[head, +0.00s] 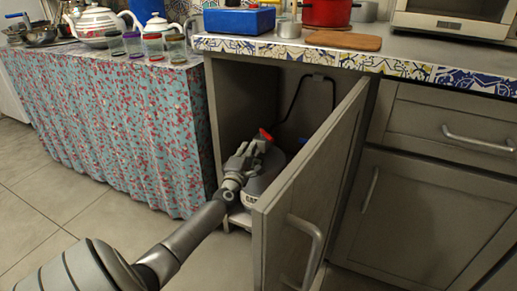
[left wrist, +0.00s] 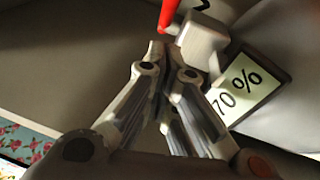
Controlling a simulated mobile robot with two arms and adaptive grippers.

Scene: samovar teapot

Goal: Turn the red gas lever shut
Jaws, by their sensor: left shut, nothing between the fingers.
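The red gas lever (head: 265,134) shows above my left gripper (head: 256,147) inside the open cabinet. The grey gas bottle (head: 262,184) stands behind the gripper, partly hidden by it and the door. In the left wrist view the red lever (left wrist: 168,14) rises at the top edge, its upper end cut off. It stands beside a pale regulator block (left wrist: 202,42). My left gripper (left wrist: 164,50) is shut and empty, its tips just below the lever's lower end. I cannot tell whether they touch it. My right gripper is in neither view.
The cabinet door (head: 312,190) stands open to the right of my left arm. A black hose (head: 297,97) runs up the cabinet's back. A gauge reading 70 % (left wrist: 245,90) sits beside the regulator. The countertop (head: 395,52) overhangs the cabinet; a floral-curtained counter (head: 110,125) stands left.

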